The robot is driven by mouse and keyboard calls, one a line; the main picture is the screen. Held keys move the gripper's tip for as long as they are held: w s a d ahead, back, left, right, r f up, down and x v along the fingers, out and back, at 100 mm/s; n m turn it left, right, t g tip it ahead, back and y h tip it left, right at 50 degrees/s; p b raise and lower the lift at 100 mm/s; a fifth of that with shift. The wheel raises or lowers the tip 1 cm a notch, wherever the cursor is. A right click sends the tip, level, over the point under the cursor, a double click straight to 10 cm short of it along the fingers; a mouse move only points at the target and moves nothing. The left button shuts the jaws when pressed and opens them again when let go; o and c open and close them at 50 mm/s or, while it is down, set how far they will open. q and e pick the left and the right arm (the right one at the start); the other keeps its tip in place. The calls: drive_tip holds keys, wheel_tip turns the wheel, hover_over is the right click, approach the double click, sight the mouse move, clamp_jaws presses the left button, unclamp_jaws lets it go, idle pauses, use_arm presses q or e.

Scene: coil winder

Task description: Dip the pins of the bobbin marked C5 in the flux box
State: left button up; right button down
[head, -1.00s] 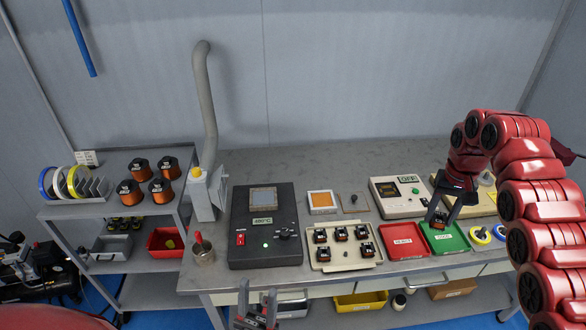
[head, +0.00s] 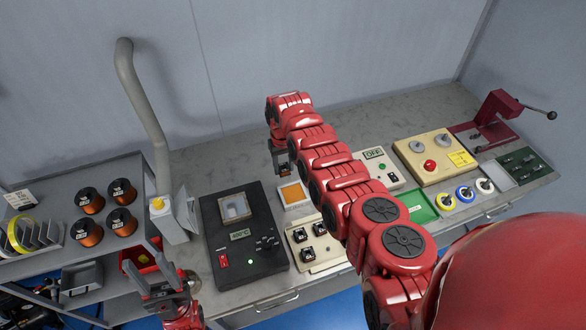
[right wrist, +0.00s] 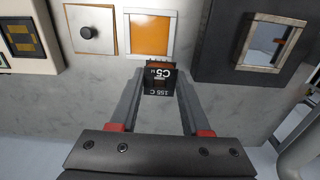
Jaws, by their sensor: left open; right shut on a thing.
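The bobbin marked C5 (right wrist: 161,78) is dark with copper winding and sits between the fingertips of my right gripper (right wrist: 160,88), which is shut on it. Its C5 label reads upside down in the right wrist view. The flux box, a white frame with an orange surface (right wrist: 149,36), lies just beyond the bobbin in that view; it also shows in the head view (head: 292,193). My right gripper (head: 282,162) is behind the box there, partly hidden by my arm. The pins' height above the flux cannot be told. My left gripper (head: 152,276) is open and empty at the lower left.
The black solder pot unit (head: 237,235) stands left of the flux box. The cream bobbin tray (head: 318,262) is in front, partly hidden by my arm. A small plate with a black knob (right wrist: 89,32) lies beside the box. A fume pipe (head: 145,110) rises at the left.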

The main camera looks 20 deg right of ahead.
sight(293, 194)
drive_tip(key=f, duration=0.1)
drive_tip(key=s+d+f+p, duration=0.2)
drive_tip(key=shift+s+f, duration=0.25)
drive_tip(key=shift+f, duration=0.15)
drive_tip(key=shift+s+d+f, duration=0.15)
drive_tip(key=shift+f, duration=0.3)
wheel_tip(293, 194, down, 3)
drive_tip(key=b, duration=0.2)
drive_tip(key=shift+f+b, duration=0.1)
drive_tip(key=shift+b, duration=0.2)
drive_tip(key=shift+f, duration=0.15)
drive_tip(key=shift+f+b, duration=0.2)
drive_tip(key=shift+b, duration=0.15)
drive_tip(key=shift+f+b, duration=0.3)
drive_tip(key=shift+f, duration=0.05)
drive_tip(key=shift+f, duration=0.3)
drive_tip(key=shift+r, duration=0.1)
idle(0.3)
